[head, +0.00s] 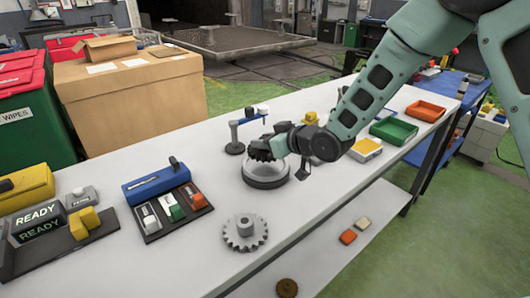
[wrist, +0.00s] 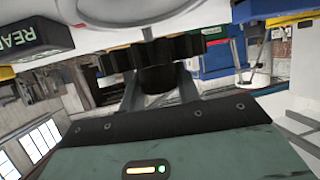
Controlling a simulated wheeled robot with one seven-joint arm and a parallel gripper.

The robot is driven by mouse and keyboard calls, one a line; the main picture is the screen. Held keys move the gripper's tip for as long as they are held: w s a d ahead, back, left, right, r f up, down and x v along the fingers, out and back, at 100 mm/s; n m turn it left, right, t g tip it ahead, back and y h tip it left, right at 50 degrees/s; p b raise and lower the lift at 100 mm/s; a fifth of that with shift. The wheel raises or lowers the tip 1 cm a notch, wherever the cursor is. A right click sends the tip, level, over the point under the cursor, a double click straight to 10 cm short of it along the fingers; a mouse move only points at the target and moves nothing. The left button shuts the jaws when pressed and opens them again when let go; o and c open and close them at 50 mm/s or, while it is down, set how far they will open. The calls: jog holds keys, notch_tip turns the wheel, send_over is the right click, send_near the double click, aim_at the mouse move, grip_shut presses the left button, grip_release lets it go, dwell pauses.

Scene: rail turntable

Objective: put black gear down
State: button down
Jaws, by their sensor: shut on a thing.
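My gripper is shut on the hub. The turntable (head: 266,181) stands below and slightly right of the gear in the head view. I cannot tell how large the gap between gear and turntable is.
A grey gear (head: 245,232) lies on the white bench (head: 330,190) in front of the turntable. A blue box and a tray of switches (head: 170,210) stand left.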

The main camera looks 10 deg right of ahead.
aim_at(265, 153)
jog(key=shift+f, duration=1.85)
jog(key=shift+f, duration=0.2)
jog(key=c, duration=1)
grip_release()
jog(key=shift+r, duration=0.1)
